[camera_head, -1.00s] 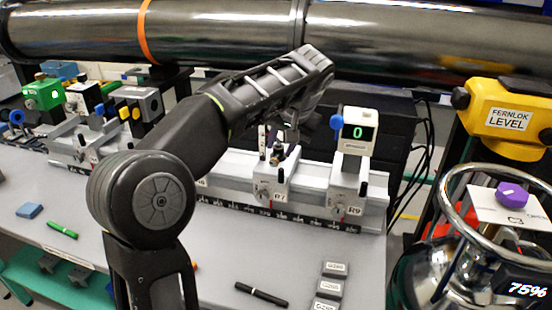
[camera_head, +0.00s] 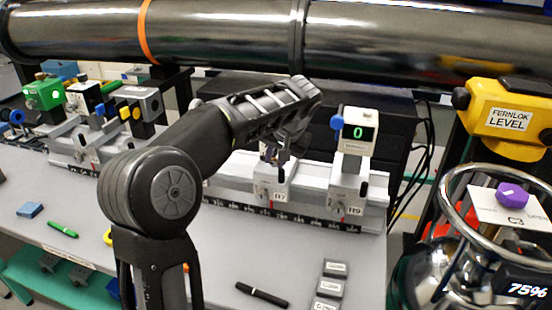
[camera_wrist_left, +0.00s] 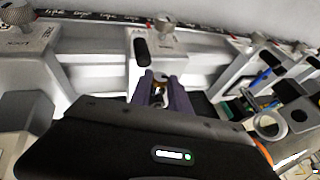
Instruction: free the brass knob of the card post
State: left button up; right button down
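My left gripper (camera_head: 276,156) points down over the carriage marked R7 (camera_head: 272,187) on the rail. The left wrist view shows its two purple-grey fingers (camera_wrist_left: 165,92) with a narrow gap between them. My right gripper is not in view.
A white unit reading 0 (camera_head: 358,132) stands on carriage R9 (camera_head: 346,195), just right of my left gripper. A large dark pipe (camera_head: 220,30) runs behind the bench. A black pen (camera_head: 262,294) and grey labelled blocks (camera_head: 331,286) lie in front. A shiny vessel (camera_head: 455,270) stands right.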

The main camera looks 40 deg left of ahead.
pick_arm(q)
grip_shut()
jog(key=shift+s+a+r+n+t+h+p, duration=0.15)
jog(key=shift+h+p, duration=0.1)
jog(key=shift+h, duration=0.3)
jog(key=shift+a+n+t+h+p, duration=0.15)
jog(key=shift+h+p, duration=0.1)
jog(key=shift+h, duration=1)
jog(key=shift+o, duration=1.6)
grip_release()
